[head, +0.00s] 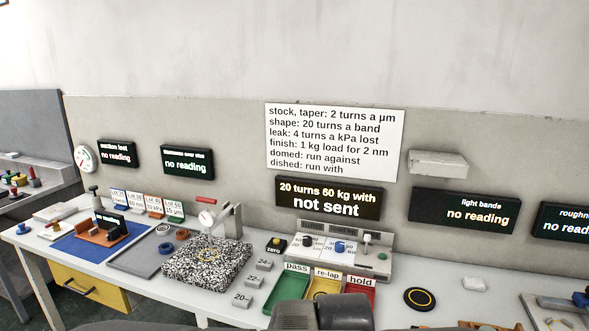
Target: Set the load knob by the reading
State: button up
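A grey control console (376,268) stands at the back of the bench, with a dark knob at left, a blue knob (340,247) in the middle, a white-topped lever (366,240) and a green button (382,256). Its small labels are too small to read surely, so I cannot tell which knob is the load knob. The display (329,199) above it reads what looks like "20 turns 60 kg with", "not sent". The "light bands" display (464,211) and the others show "no reading". A rule sheet (334,142) says "finish: 1 kg load for 2 nm". My gripper is not in view.
Pass, re-lap and hold trays stand before the console; the red hold tray (361,293) is rightmost. A speckled granite plate (190,270) with a gauge stand, blocks (241,300) and a blue mat (75,245) lie left. A black disc (419,299) lies right. Dark parts of mine cover the bottom middle.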

aim_at(340, 245)
jog(key=i+j, duration=0.1)
jog(key=i, duration=0.85)
jog(key=l+z, duration=0.05)
